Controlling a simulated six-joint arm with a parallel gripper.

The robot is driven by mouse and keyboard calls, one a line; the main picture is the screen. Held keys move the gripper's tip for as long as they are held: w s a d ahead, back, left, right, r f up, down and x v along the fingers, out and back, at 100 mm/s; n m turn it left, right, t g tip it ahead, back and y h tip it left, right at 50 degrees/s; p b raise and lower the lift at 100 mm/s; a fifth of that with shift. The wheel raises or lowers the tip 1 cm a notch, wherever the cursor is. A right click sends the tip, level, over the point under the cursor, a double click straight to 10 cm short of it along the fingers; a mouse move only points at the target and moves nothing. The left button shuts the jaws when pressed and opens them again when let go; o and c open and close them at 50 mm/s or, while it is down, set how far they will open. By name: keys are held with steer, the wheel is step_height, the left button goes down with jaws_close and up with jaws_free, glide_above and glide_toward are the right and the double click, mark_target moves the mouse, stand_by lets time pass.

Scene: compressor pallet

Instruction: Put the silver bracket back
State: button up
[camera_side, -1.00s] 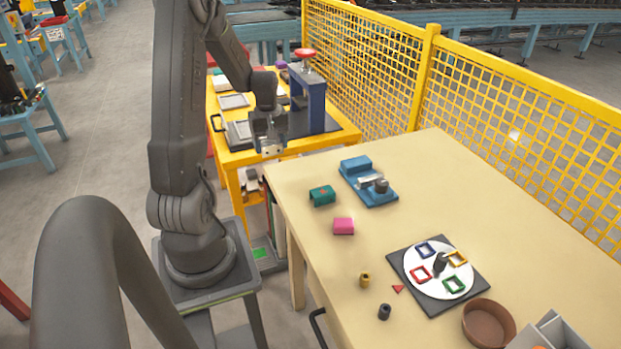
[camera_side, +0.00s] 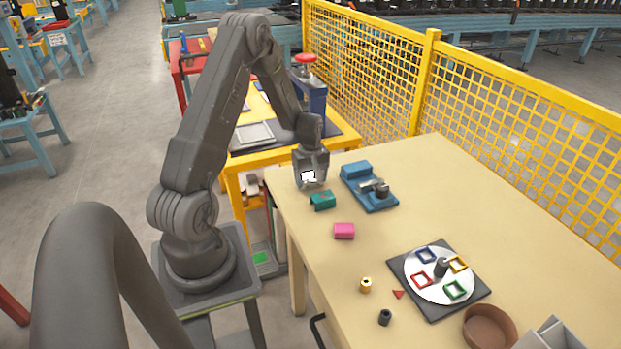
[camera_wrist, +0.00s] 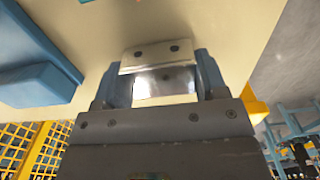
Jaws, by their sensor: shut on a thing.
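My gripper (camera_side: 311,184) is shut on the silver bracket (camera_side: 308,176), which shows as a bright patch at the jaws in the side view. In the wrist view the bracket (camera_wrist: 166,84) is a shiny bent metal piece with small dark holes, between the two fingers of my gripper (camera_wrist: 160,80). The gripper is above the far left part of the beige table (camera_side: 440,190), just behind the green block. How high the bracket is above the table I cannot tell exactly.
A green block (camera_side: 322,201), a pink block (camera_side: 344,231) and a blue fixture (camera_side: 372,190) are close by. A round white plate with coloured frames (camera_side: 440,275) is farther right. A yellow table (camera_side: 250,157) and yellow mesh fence (camera_side: 500,110) stand behind.

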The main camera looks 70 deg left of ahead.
mark_target(310, 176)
steer(key=shift+f, duration=0.2)
steer(key=o, duration=1)
steer(key=shift+c, duration=0.2)
step_height(310, 176, up, 12)
steer(key=w+d+r+m+t, duration=0.1)
steer(key=d+r+m, duration=0.3)
steer(key=d+r, duration=0.45)
steer(key=s+d+r+m+t, duration=0.1)
steer(key=s+d+r+m, duration=0.2)
steer(key=d, duration=0.4)
steer(key=s+d+r+m+t, duration=0.2)
steer(key=s+d+m, duration=0.4)
steer(key=d, duration=0.2)
steer(key=s+d+r+m+t, duration=0.1)
steer(key=s+d+r+m, duration=0.2)
steer(key=d, duration=0.4)
steer(key=shift+s+d+r+m+t, duration=0.3)
steer(key=shift+s+d+m, duration=0.1)
steer(key=shift+s+m, duration=0.55)
steer(key=shift+w, duration=0.1)
